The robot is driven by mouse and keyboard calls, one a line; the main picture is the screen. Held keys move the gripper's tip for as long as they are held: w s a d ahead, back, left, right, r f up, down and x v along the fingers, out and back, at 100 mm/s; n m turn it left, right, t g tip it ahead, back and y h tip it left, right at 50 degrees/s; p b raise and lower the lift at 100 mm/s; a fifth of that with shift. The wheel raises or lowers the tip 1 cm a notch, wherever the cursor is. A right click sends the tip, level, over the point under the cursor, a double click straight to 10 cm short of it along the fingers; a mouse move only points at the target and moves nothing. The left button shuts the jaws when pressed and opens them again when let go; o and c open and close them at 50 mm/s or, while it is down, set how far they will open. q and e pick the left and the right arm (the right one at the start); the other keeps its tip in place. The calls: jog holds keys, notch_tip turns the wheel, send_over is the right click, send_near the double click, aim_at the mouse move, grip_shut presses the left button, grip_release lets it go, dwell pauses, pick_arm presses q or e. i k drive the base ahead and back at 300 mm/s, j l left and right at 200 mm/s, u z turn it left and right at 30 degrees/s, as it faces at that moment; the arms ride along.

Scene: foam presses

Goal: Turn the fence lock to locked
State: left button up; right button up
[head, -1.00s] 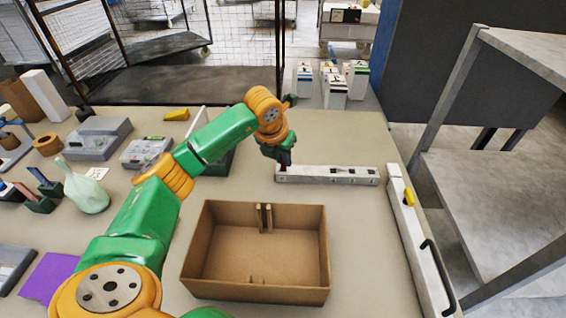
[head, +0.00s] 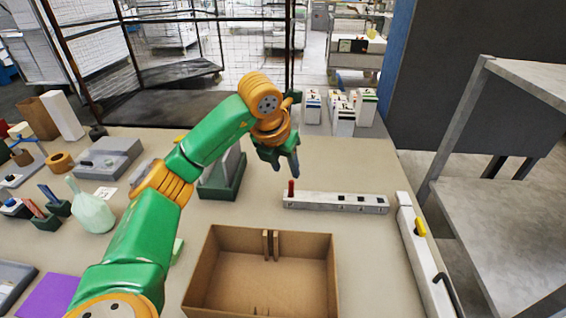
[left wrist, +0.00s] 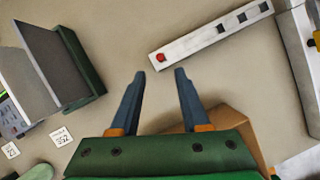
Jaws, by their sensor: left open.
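A white fence bar (head: 345,202) lies on the table, with a red upright lock lever (head: 291,187) at its left end and several dark square marks along it. In the left wrist view the lever shows as a red knob (left wrist: 160,58) on the bar's near end. My left gripper (head: 286,168) is open and empty, above and behind the lever in the head view. In the left wrist view its fingertips (left wrist: 160,75) are spread, with the red knob just beyond them. I cannot tell any lock label. My right gripper is not in view.
An open cardboard box (head: 320,250) stands in front of the bar. A second white bar with a yellow knob (head: 421,228) and black handle lies along the right edge. A green holder with grey plates (head: 225,180) stands left of the gripper. White cartons (head: 344,118) stand behind.

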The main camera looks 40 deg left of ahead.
aim_at(420, 231)
jog(key=k+l, duration=1.25)
